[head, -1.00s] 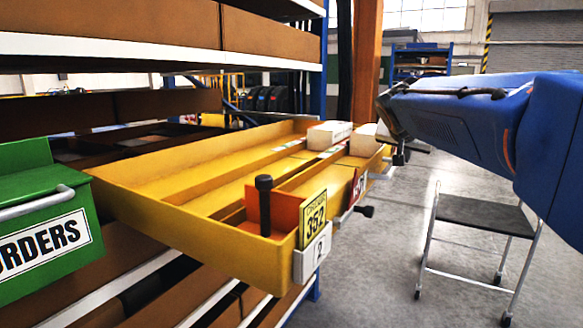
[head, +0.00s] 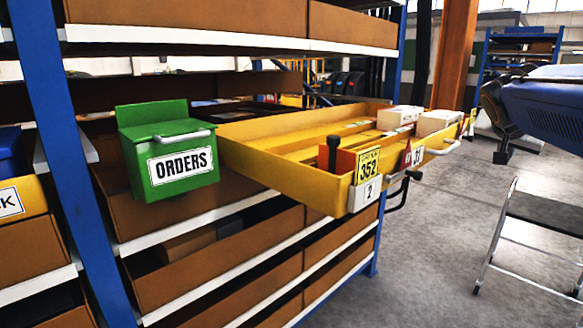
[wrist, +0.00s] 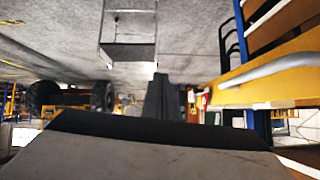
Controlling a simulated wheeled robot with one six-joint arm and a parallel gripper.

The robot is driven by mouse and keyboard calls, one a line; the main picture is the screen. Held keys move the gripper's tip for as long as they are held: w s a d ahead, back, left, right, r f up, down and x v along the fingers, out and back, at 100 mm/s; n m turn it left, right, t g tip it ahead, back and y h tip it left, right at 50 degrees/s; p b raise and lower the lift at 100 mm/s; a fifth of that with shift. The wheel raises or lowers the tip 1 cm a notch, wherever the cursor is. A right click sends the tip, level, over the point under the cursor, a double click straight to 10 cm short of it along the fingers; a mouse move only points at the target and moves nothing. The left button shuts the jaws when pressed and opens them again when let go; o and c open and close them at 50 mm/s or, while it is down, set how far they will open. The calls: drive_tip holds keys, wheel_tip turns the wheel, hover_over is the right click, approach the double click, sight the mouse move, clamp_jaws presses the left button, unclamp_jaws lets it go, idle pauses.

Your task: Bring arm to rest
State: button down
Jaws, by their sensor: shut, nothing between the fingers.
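My gripper (head: 502,155) is at the right of the head view, at the end of my blue arm, which comes in from the right edge. It hangs in free air to the right of the pulled-out yellow drawer (head: 262,160), apart from it. In the wrist view the dark fingers (wrist: 163,98) stand close together above the wrist body, with nothing between them. The drawer's front with its pale handle (wrist: 265,72) shows at the right of the wrist view.
A green ORDERS box (head: 168,180) hangs on the blue-posted rack (head: 75,195). White boxes (head: 400,118) lie in the drawer. A step stool (head: 540,212) stands at the right, below my arm; it also shows in the wrist view (wrist: 128,50). The grey floor between is clear.

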drive_tip(key=s+a+f+n+g+y, duration=0.1)
drive_tip(key=s+a+f+n+y, duration=0.3)
drive_tip(key=s+a+f, duration=0.7)
drive_tip(key=s+a+f+n+g+y, duration=0.1)
drive_tip(key=s+a+f+n+y, duration=0.2)
drive_tip(key=s+a+f+n, duration=0.4)
drive_tip(key=s+a+f, duration=0.5)
drive_tip(key=a+f, duration=0.3)
drive_tip(key=f, duration=0.2)
drive_tip(key=shift+s+a+g+y, duration=0.2)
drive_tip(key=shift+a+g+y, duration=0.1)
drive_tip(key=shift+a+y, duration=0.1)
drive_tip(key=shift+d+r, duration=0.1)
